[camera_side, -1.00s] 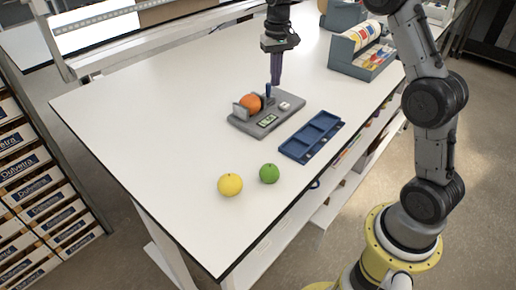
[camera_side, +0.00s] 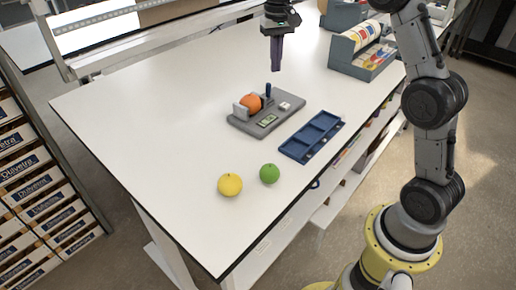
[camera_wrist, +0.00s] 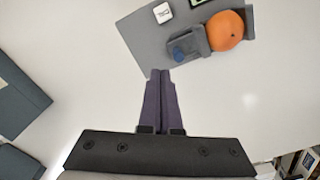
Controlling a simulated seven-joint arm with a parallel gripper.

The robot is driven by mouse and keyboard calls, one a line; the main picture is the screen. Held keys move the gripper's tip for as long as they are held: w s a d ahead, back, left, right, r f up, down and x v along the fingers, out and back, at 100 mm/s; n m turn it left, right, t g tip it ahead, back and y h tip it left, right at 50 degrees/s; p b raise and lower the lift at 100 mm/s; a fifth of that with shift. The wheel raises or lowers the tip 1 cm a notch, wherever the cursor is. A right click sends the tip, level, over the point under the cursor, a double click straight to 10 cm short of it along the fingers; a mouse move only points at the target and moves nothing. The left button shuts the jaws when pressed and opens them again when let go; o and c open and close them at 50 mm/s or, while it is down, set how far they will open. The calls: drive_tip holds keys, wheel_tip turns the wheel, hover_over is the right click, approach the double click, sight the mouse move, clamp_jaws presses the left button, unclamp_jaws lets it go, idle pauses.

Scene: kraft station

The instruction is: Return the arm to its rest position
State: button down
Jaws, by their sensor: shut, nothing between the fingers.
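My gripper (camera_side: 276,71) is shut and empty, with its purple fingers pointing down above the white table, behind the grey device. In the wrist view the two fingers (camera_wrist: 160,72) lie together with nothing between them. The arm's rest position is not marked in the frames.
A grey device (camera_side: 288,110) holds an orange (camera_side: 250,102) and has a blue knob (camera_side: 268,89). A blue tray (camera_side: 301,151), a yellow fruit (camera_side: 230,185) and a green fruit (camera_side: 270,173) are nearer. A grey bin (camera_side: 350,66) stands right. The table's left side is clear.

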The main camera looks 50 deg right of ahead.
drive_tip(key=s+a+r+n+t, duration=0.1)
drive_tip(key=s+a+r+t, duration=0.1)
drive_tip(key=s+a+r, duration=0.35)
drive_tip(key=s+a+r+n+t, duration=0.1)
drive_tip(key=s+a+r+t, duration=0.15)
drive_tip(key=s+r, duration=0.6)
drive_tip(key=s+a+f+n, duration=0.2)
drive_tip(key=s+f, duration=0.4)
drive_tip(key=s, duration=0.2)
drive_tip(key=s+a+f+n+t, duration=0.1)
drive_tip(key=s+a+f+n, duration=0.1)
drive_tip(key=s+f, duration=0.5)
drive_tip(key=shift+s+f, duration=0.3)
drive_tip(key=shift+s, duration=0.5)
